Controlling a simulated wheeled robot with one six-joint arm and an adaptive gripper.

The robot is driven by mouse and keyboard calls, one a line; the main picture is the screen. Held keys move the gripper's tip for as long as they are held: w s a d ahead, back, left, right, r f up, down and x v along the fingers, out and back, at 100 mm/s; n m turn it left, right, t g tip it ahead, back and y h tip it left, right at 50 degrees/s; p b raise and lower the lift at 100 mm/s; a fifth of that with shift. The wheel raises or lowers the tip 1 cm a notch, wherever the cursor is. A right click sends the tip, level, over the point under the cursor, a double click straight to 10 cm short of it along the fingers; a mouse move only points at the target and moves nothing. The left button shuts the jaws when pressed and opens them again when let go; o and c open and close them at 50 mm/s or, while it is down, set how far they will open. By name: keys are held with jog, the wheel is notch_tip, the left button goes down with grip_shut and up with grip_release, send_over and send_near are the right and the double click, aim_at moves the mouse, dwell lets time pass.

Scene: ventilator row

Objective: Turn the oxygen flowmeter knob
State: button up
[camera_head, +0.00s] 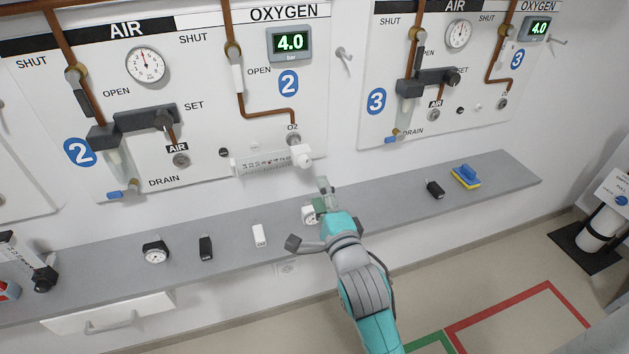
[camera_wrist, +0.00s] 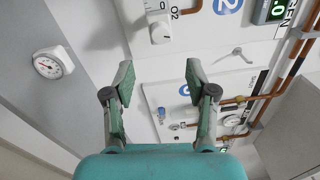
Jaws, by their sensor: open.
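The oxygen flowmeter (camera_head: 268,165) is a clear, scaled tube lying nearly sideways in the head view, below the O2 outlet of panel 2. Its white round knob (camera_head: 303,157) is at the right end. In the wrist view the knob (camera_wrist: 160,33) shows at the top, beyond the fingertips and roughly between them. My gripper (camera_head: 322,190) is open and empty, just below the knob in the head view and apart from it. The two green-padded fingers (camera_wrist: 159,78) stand wide apart in the wrist view. Most of the flowmeter tube is outside the wrist view.
A grey shelf (camera_head: 390,205) runs below the panels. A white gauge (camera_head: 309,214) sits on it close beside my gripper. A white box (camera_head: 260,236), a black item (camera_head: 206,247) and another gauge (camera_head: 155,251) lie left. A blue-yellow item (camera_head: 466,177) lies right.

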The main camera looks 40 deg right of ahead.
jog(key=shift+v, duration=1.55)
jog(key=s+a+f+n+g+y, duration=0.1)
jog(key=s+a+f+n+y, duration=0.1)
jog(key=s+a+f+n, duration=0.35)
jog(key=s+a+f+n+y, duration=0.2)
jog(key=s+a+f+n, duration=0.1)
jog(key=s+f+n, duration=0.5)
jog(key=s+a+n+y, duration=0.1)
jog(key=s+n, duration=0.4)
jog(key=s, duration=0.5)
jog(key=s+a+f+n+g+y, duration=0.1)
jog(key=s+a+n, duration=0.2)
jog(key=s, duration=0.8)
jog(key=shift+n+g, duration=0.3)
jog(key=shift+n, duration=0.55)
jog(key=shift+s+a+f, duration=0.1)
jog(key=shift+a, duration=0.05)
